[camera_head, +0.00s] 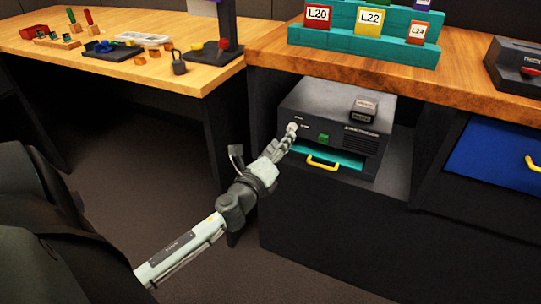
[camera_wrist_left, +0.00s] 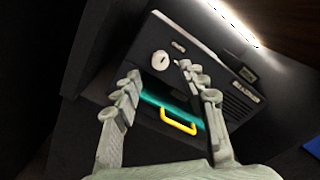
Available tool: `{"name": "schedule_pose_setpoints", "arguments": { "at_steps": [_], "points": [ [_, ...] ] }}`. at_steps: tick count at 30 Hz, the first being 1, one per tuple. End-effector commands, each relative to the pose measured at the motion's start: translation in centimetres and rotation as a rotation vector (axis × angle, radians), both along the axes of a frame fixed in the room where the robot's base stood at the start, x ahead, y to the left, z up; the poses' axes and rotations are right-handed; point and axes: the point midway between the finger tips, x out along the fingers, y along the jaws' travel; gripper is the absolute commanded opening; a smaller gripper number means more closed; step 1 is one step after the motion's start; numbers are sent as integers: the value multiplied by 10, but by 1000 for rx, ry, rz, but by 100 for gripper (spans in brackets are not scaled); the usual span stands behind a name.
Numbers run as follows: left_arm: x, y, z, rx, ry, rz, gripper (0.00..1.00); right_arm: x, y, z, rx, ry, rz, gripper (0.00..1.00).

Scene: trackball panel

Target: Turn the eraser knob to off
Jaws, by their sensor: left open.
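A black box-shaped device (camera_head: 335,110) sits in the open bay under the wooden counter, its front label too small to read surely. In the left wrist view, a round pale knob (camera_wrist_left: 160,61) with a small dark mark is on its front face, near the upper left corner. My left gripper (camera_head: 287,141) is in front of that corner and partly covers it. In the left wrist view, the left gripper (camera_wrist_left: 160,73) is open, with the knob showing between and beyond its fingertips. I cannot tell whether they touch it. My right gripper is not in view.
The device's teal drawer has a yellow handle (camera_head: 323,162), below the knob. A green button (camera_head: 323,138) is on the front, and a small dark block (camera_head: 364,109) lies on top. The counter edge (camera_head: 390,88) overhangs the bay. A blue drawer (camera_head: 495,160) is at right.

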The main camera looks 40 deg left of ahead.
Motion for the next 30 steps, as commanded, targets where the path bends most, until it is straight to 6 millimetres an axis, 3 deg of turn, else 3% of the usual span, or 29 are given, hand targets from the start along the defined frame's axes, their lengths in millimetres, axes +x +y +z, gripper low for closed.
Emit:
{"name": "schedule_pose_setpoints", "arguments": {
  "at_steps": [6,12,30],
  "points": [
    [-46,-10,-1,-2,3,3,42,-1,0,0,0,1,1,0],
    [-67,-15,0,-2,0,1,42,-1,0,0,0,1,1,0],
    [-70,-16,1,0,0,1,42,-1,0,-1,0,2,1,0]
  ]
}}
